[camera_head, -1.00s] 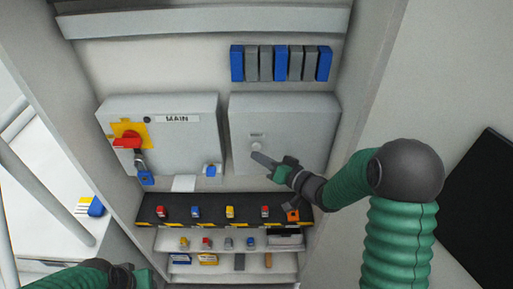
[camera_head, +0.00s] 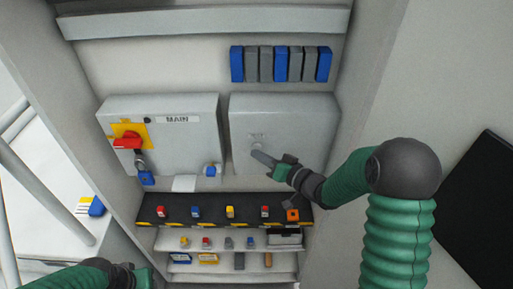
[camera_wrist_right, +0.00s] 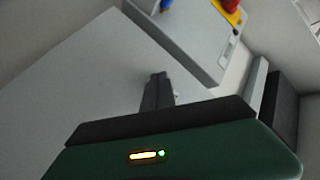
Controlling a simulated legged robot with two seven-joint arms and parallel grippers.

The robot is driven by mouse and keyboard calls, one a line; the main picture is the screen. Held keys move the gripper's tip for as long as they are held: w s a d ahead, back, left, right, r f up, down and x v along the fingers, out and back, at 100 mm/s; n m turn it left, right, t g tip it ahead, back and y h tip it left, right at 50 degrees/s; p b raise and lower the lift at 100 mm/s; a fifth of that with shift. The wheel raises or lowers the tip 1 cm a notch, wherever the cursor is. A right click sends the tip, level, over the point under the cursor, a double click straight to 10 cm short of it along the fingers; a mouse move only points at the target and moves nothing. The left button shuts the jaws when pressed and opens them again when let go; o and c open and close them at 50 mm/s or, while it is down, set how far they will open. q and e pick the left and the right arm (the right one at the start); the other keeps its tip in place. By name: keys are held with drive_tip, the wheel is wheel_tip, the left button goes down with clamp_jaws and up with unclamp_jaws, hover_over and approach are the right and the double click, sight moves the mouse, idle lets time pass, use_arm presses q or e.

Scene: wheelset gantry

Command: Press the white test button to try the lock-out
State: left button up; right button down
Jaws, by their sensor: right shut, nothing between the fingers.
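The white test button (camera_head: 257,146) is on the front of the right grey box (camera_head: 305,125), below a small label. My right gripper (camera_head: 256,155) is shut and empty, with its fingertips at the button and partly covering it; I cannot tell whether they touch. In the right wrist view the shut fingers (camera_wrist_right: 158,80) point at the plain box face and the button is hidden. The MAIN box (camera_head: 185,145) has a red rotary handle (camera_head: 127,142) on a yellow plate, with a blue padlock (camera_head: 147,178) below. My left gripper (camera_head: 130,275) is partly visible at the bottom left.
A black shelf (camera_head: 180,212) below the boxes holds several coloured padlocks. Lower shelves hold more padlocks, tags and small items. Blue and grey modules (camera_head: 280,64) are above the right box. Cabinet side walls bound the space; a pale rail (camera_head: 45,190) stands at the left.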

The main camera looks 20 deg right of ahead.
drive_tip(key=shift+w+d, duration=0.1)
drive_tip(key=shift+w, duration=0.35)
idle(0.4)
drive_tip(key=shift+s, duration=0.1)
drive_tip(key=shift+s+a, duration=0.25)
drive_tip(key=shift+s, duration=0.45)
drive_tip(key=s, duration=0.2)
drive_tip(key=s+a, duration=0.1)
drive_tip(key=s, duration=0.1)
drive_tip(key=shift+s+a+p, duration=0.2)
drive_tip(key=shift+s+p, duration=0.15)
drive_tip(key=shift+s, duration=0.05)
idle(0.6)
